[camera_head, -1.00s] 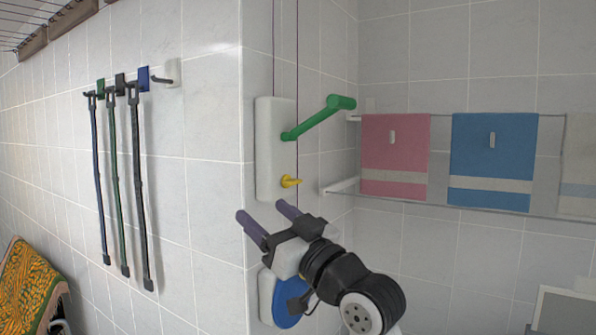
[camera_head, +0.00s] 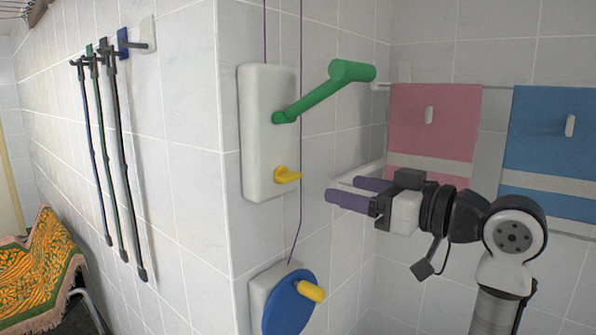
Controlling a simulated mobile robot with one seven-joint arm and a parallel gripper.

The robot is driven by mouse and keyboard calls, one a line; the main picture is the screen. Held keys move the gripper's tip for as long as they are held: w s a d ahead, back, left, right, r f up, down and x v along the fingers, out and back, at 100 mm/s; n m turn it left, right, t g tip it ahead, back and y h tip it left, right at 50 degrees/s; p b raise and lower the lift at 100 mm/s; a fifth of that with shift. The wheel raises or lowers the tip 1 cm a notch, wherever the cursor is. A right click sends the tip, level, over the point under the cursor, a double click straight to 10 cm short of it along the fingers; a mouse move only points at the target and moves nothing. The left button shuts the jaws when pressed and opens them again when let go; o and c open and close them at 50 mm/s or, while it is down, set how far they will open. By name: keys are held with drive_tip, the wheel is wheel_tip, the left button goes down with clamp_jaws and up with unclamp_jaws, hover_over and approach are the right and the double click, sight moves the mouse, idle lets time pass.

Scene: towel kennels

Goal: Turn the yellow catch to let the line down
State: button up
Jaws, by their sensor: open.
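The yellow catch (camera_head: 286,175) is a small lever low on the face of a white wall box (camera_head: 255,150). A green crank handle (camera_head: 325,90) sits above it on the same box. A thin dark line (camera_head: 301,210) runs down past the box to a white mount holding a blue disc (camera_head: 290,303) with a yellow knob (camera_head: 311,291). My gripper (camera_head: 350,192) is open and empty, its two purple fingers pointing left. In the picture it is right of the catch and slightly lower, apart from it.
A pink towel (camera_head: 433,120) and a blue towel (camera_head: 551,135) hang on rails at the right. A patterned orange cloth (camera_head: 45,260) lies at the lower left. The tiled wall corner is beside the box.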

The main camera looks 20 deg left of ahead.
sight(295, 177)
drive_tip(key=p+x, duration=0.3)
drive_tip(key=x, duration=0.9)
drive_tip(key=shift+p, duration=0.35)
drive_tip(key=c, duration=1)
drive_tip(key=shift+f, duration=0.1)
